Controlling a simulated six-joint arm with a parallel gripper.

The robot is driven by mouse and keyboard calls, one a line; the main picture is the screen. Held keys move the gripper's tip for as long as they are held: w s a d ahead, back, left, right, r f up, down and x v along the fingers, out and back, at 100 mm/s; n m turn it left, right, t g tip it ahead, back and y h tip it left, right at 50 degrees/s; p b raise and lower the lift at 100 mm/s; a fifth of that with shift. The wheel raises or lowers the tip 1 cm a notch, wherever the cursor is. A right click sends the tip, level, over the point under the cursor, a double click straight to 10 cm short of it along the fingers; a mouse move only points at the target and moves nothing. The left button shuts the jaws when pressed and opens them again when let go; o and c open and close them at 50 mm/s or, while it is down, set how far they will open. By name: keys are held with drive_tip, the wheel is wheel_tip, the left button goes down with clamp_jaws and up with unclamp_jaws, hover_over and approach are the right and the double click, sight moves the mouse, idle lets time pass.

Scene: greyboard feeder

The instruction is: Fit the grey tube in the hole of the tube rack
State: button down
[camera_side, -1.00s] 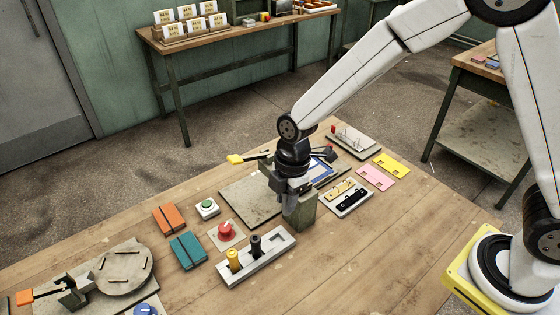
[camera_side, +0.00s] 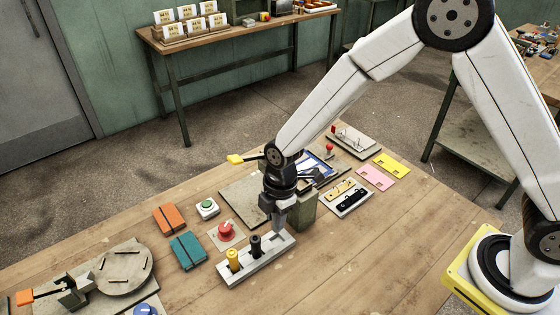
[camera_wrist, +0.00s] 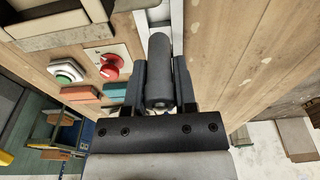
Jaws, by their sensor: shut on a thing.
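The pale tube rack (camera_side: 262,264) lies on the wooden table in the side view. A yellow tube (camera_side: 233,259) and a black tube (camera_side: 255,245) stand in it. My gripper (camera_side: 279,212) points down over the rack's right end, where the hole is. It is shut on the grey tube (camera_wrist: 159,65), which sits between the two fingers in the wrist view. In the side view the grey tube (camera_side: 278,224) hangs below the fingers, roughly upright. The hole is hidden, and I cannot tell whether the tube's lower end is above it or inside it.
A green block-like holder (camera_side: 304,208) stands close right of my gripper. A red button (camera_side: 226,231), a teal box (camera_side: 188,251) and an orange box (camera_side: 171,219) lie to the left. The table in front of the rack is clear.

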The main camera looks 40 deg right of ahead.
drive_tip(key=shift+f, duration=1.75)
drive_tip(key=shift+f, duration=0.55)
idle(1.2)
drive_tip(key=shift+c, duration=1.6)
unclamp_jaws()
drive_tip(key=shift+r, duration=0.15)
drive_tip(key=shift+d+r, duration=0.25)
drive_tip(key=shift+r, duration=1.65)
drive_tip(key=shift+d+r, duration=0.2)
drive_tip(key=shift+r, duration=1.65)
